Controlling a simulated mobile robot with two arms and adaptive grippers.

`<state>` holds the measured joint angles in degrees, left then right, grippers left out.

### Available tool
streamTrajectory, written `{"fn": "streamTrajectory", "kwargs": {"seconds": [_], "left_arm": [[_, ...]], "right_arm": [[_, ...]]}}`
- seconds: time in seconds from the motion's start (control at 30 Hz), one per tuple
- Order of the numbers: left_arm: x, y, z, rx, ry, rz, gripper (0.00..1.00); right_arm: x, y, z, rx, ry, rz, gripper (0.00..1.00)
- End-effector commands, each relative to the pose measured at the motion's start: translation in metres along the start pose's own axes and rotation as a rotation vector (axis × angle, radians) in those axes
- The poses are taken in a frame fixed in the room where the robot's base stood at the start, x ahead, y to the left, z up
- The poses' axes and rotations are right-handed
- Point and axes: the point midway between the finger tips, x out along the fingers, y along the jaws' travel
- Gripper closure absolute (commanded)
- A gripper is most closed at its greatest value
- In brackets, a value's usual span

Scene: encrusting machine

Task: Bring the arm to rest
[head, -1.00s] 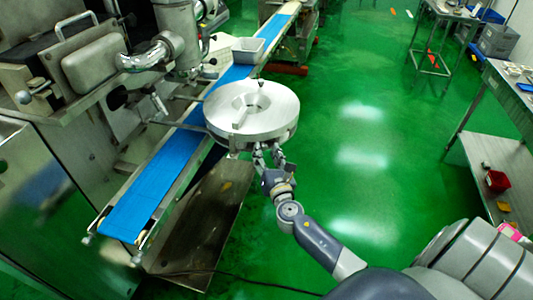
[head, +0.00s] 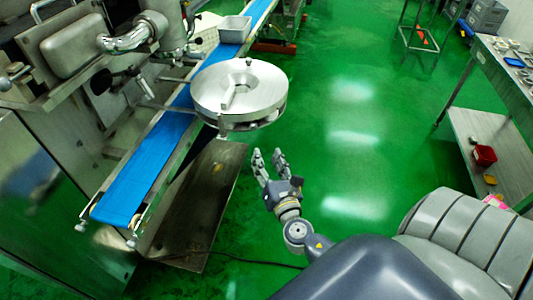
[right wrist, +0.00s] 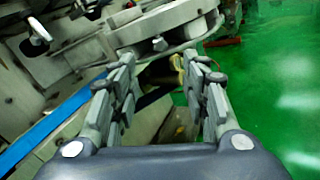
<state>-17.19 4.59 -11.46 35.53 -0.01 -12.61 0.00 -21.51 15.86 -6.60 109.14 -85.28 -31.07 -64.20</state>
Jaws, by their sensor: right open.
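My right gripper (head: 268,156) is open and empty in the head view. It is over the green floor, below and to the right of the round metal disc (head: 222,90), with a clear gap between them. In the right wrist view its two fingers (right wrist: 160,90) are spread apart with nothing held between them. The disc's underside and rim (right wrist: 165,30) show beyond the fingertips there. My left gripper is in neither view.
A blue conveyor belt (head: 150,178) runs along the machine (head: 70,130) at left, with a grey tray (head: 236,28) at its far end. A steel table (head: 510,75) stands at right; a red container (head: 484,155) is on its lower shelf. Green floor between is open.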

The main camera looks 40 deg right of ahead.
Motion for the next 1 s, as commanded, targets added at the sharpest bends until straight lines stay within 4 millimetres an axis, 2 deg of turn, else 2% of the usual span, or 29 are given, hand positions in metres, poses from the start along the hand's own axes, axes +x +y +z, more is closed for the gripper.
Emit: {"fn": "streamTrajectory", "kwargs": {"seconds": [0.4,0.47,0.53,0.57,0.67,0.7,0.77,0.8,0.87,0.9,1.0], "left_arm": [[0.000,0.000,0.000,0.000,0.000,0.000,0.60],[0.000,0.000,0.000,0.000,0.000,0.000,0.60],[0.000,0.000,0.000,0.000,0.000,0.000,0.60],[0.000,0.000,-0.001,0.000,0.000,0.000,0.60],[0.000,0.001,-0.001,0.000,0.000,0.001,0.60],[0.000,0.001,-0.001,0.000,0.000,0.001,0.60],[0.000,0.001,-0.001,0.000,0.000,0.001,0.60],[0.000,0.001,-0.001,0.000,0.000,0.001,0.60],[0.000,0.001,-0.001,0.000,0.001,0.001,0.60],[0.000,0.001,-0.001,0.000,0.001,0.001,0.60],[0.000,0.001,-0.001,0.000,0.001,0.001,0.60]], "right_arm": [[0.000,-0.001,-0.001,0.002,0.003,-0.001,0.58],[0.000,-0.003,-0.008,0.015,0.018,-0.007,0.58],[-0.001,-0.010,-0.027,0.060,0.060,-0.023,0.58],[-0.002,-0.014,-0.040,0.089,0.088,-0.035,0.58],[-0.011,-0.036,-0.096,0.234,0.210,-0.103,0.58],[-0.019,-0.046,-0.123,0.308,0.266,-0.141,0.58],[-0.033,-0.061,-0.165,0.428,0.349,-0.212,0.58],[-0.045,-0.071,-0.192,0.509,0.401,-0.264,0.58],[-0.065,-0.086,-0.231,0.633,0.470,-0.353,0.58],[-0.081,-0.094,-0.256,0.716,0.511,-0.417,0.58],[-0.126,-0.116,-0.314,0.925,0.592,-0.601,0.58]]}}
